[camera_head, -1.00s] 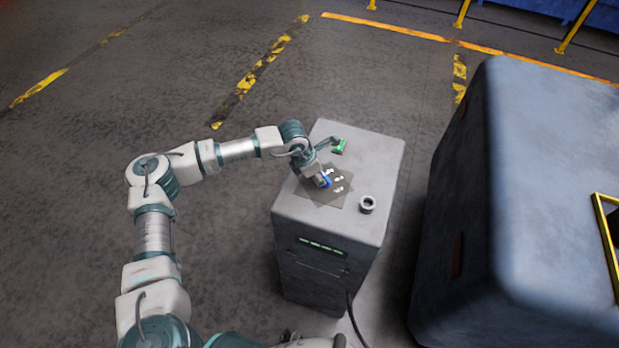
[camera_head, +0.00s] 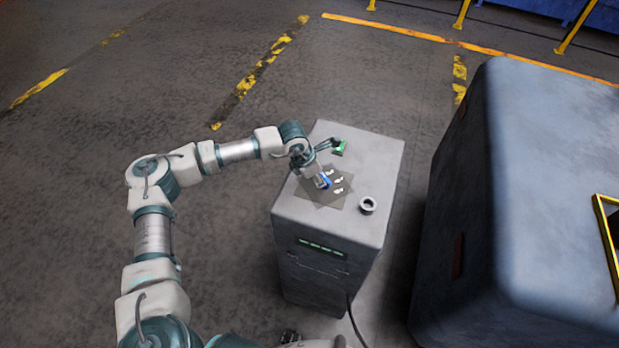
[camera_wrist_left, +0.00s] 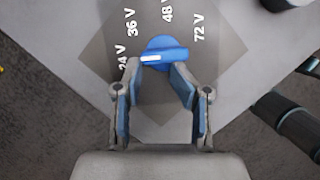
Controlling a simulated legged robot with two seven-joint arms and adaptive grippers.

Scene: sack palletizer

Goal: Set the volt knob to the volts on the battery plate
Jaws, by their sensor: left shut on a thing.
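The blue volt knob (camera_wrist_left: 165,52) sits on a dark square plate on top of the grey cabinet. Its white mark lies toward the left of the wrist view, on the 24 V side. White labels 24 V, 36 V, 48 V (camera_wrist_left: 167,12) and 72 V fan around it. My left gripper (camera_wrist_left: 156,70) is shut on the knob, one finger at each side. The knob also shows in the head view (camera_head: 326,182), partly covered by the gripper. I cannot make out a battery plate with a readable voltage. My right gripper is not in view.
The cabinet (camera_head: 375,150) has a round ring-like part (camera_head: 367,205) on top, a small green block (camera_head: 340,147) near its back edge and a dark panel with green marks (camera_head: 322,247) in front. A large grey-blue body (camera_head: 540,160) stands to the right. Floor at left is clear.

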